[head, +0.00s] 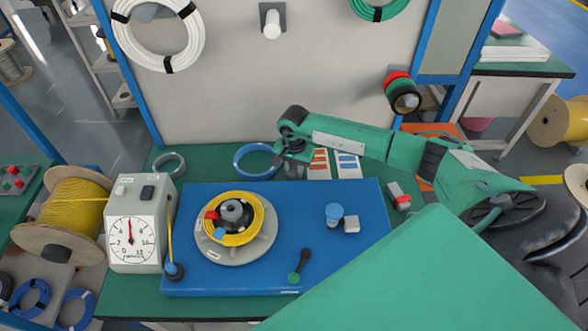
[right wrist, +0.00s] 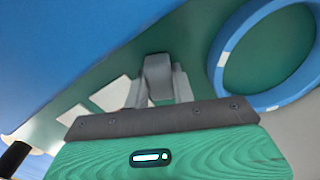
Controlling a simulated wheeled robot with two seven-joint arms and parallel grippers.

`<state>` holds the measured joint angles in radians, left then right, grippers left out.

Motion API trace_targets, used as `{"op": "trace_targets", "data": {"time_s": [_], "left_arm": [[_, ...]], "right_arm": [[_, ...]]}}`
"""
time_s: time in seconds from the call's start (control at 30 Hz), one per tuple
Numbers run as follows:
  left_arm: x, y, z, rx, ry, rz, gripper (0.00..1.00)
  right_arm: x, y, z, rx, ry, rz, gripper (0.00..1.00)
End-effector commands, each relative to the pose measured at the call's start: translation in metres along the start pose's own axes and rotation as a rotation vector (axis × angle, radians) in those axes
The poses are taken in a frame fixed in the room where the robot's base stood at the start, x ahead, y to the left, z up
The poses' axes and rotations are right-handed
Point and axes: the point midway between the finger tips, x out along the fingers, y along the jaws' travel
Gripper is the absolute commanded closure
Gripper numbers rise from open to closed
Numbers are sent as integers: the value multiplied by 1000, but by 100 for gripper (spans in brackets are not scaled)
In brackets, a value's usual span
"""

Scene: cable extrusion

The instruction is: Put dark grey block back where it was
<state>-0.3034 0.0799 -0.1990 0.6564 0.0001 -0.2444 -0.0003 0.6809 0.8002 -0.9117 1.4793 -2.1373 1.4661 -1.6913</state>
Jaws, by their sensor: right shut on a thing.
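My right gripper (head: 292,158) is at the back of the green table, behind the blue board and just right of the blue cable ring (head: 258,161). In the right wrist view my right gripper (right wrist: 160,90) is shut on the dark grey block (right wrist: 157,70), which sits between the fingertips. The block is small and hard to make out in the head view. I cannot tell whether it touches the table. My left gripper is not in view.
A dial gauge (head: 131,240) stands left. Cards (head: 319,164) lie right of the gripper. A red-and-grey piece (head: 399,196) lies further right.

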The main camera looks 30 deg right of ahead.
Motion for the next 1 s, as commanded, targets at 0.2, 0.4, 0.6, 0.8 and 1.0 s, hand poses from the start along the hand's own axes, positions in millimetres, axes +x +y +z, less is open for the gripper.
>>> {"op": "trace_targets", "data": {"time_s": [0.2,0.4,0.6,0.8,1.0], "left_arm": [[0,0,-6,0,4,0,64],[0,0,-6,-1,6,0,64],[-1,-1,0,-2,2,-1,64],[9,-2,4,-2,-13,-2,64],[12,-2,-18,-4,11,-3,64]], "right_arm": [[2,0,0,0,0,0,53],[1,0,0,0,0,0,53],[-5,0,-1,0,1,-2,53],[-43,-1,-1,-1,4,-5,53],[-86,0,-1,-1,3,-3,53]]}}
